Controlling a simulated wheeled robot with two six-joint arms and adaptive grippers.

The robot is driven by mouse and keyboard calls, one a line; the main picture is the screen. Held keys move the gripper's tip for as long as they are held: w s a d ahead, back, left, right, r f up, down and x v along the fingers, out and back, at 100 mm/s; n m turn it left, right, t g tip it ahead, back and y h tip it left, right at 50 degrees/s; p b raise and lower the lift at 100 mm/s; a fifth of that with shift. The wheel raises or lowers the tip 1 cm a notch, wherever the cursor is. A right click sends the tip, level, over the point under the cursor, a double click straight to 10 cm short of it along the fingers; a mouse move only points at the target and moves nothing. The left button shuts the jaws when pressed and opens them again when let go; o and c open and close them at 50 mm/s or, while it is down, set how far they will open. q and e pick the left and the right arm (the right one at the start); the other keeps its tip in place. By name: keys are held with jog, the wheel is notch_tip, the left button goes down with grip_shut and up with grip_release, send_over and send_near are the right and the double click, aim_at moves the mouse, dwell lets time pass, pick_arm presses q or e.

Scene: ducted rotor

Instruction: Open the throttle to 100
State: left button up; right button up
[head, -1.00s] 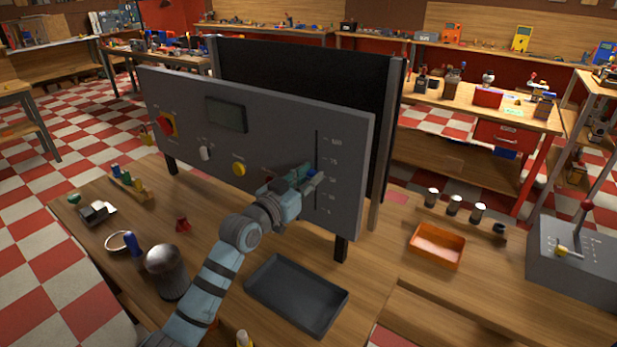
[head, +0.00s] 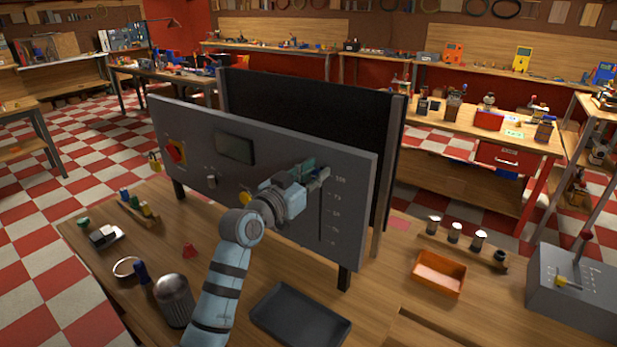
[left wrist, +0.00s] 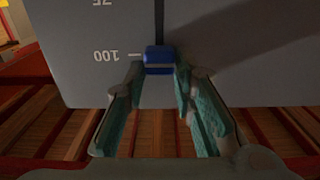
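The grey control panel (head: 262,180) stands on the bench. Its vertical throttle slot (head: 320,225) is marked up to 100 at the top. In the left wrist view, turned upside down, the blue throttle knob (left wrist: 159,54) sits at about the height of the 100 mark (left wrist: 112,56), at the slot's end. My left gripper (head: 320,174) is at the top of the slot. The left wrist view shows its green-padded fingers (left wrist: 160,78) on either side of the knob, closed in close against it. In the head view the gripper hides the knob. My right gripper is not in view.
A red switch (head: 175,152), a small screen (head: 234,148) and a yellow button (head: 245,197) are on the same panel. A dark tray (head: 301,316) and an orange bin (head: 438,273) lie in front. A grey lever box (head: 575,290) stands at right.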

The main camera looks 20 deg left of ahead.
pick_arm(q)
jog(key=o, duration=0.3)
jog(key=shift+f, duration=0.1)
jog(key=shift+s, duration=0.15)
jog(key=v, duration=1.1)
jog(key=shift+s, duration=0.4)
jog(key=shift+w, duration=0.1)
jog(key=shift+a, duration=0.1)
